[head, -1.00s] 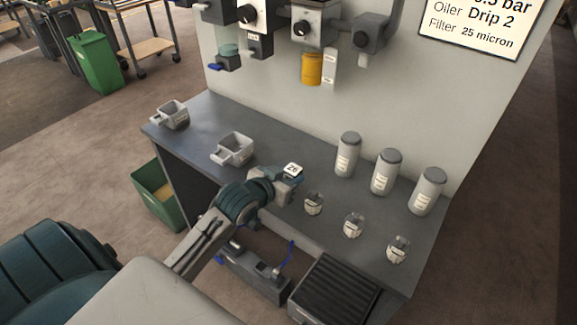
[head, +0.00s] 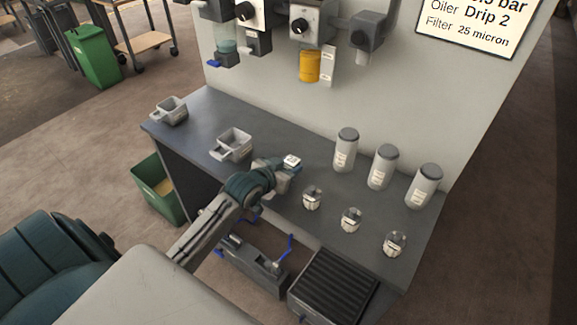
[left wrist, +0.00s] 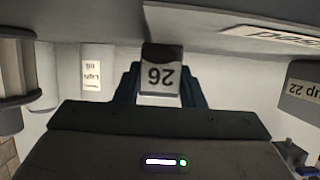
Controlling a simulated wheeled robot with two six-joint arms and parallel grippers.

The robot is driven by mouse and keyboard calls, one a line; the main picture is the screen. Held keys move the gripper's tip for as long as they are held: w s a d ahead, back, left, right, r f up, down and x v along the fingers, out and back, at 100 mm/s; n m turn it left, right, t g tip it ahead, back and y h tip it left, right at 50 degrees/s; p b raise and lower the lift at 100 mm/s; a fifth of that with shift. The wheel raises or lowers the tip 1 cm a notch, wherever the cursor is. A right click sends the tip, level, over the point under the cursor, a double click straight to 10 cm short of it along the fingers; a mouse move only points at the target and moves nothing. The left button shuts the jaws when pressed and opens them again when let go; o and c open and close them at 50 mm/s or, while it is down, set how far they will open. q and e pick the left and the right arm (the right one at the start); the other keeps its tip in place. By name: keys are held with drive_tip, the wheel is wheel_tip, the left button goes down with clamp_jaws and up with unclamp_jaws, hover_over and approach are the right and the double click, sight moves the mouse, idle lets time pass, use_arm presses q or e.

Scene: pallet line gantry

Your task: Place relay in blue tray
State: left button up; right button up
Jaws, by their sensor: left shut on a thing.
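My left gripper (head: 287,173) is above the grey bench, at the end of the arm that comes in from the left. It is shut on a small block with a white label (head: 291,161). I cannot tell whether this block is the relay. I see no tray that is clearly blue. Two grey open containers, one nearer (head: 233,146) and one farther (head: 169,111), stand on the bench left of the gripper. My right gripper is not in view.
Three small clear-and-grey cups (head: 351,220) stand in a row right of the gripper. Three grey bottles (head: 381,168) stand behind them. Valves and a yellow cylinder (head: 310,66) hang above the bench (head: 291,139). A green bin (head: 160,190) is on the floor at left.

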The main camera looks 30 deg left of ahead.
use_arm(q)
drive_tip(key=o, duration=1)
